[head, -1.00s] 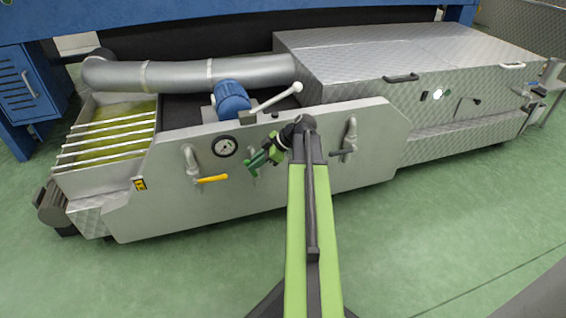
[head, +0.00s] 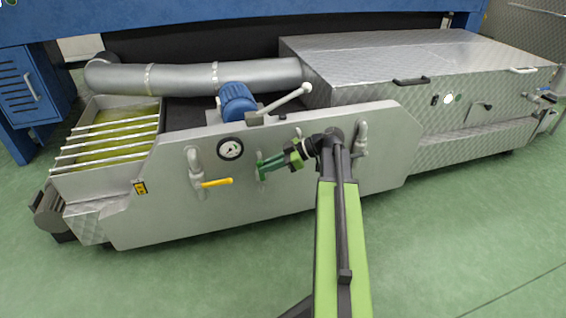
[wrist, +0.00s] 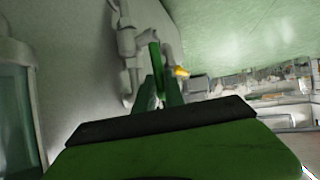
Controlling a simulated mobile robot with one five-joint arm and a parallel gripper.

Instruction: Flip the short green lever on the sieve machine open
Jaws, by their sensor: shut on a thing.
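The sieve machine (head: 250,205) has a grey front panel with several valves. The short green lever (wrist: 155,58) shows in the wrist view as a green bar standing between my fingertips, beside a grey pipe fitting. My gripper (head: 264,165) is at the middle of the panel, right of the round gauge, and is shut on this lever. In the wrist view my gripper (wrist: 160,88) has its fingers around the lever's lower part. In the head view the fingers mostly hide the lever, so its exact angle is hard to tell there.
A valve with a yellow lever (head: 217,183) sits left of my gripper, below the gauge (head: 230,149). Another pipe valve (head: 361,138) is just right of my arm. A long pale lever (head: 290,98) rises above the panel. The green floor in front is clear.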

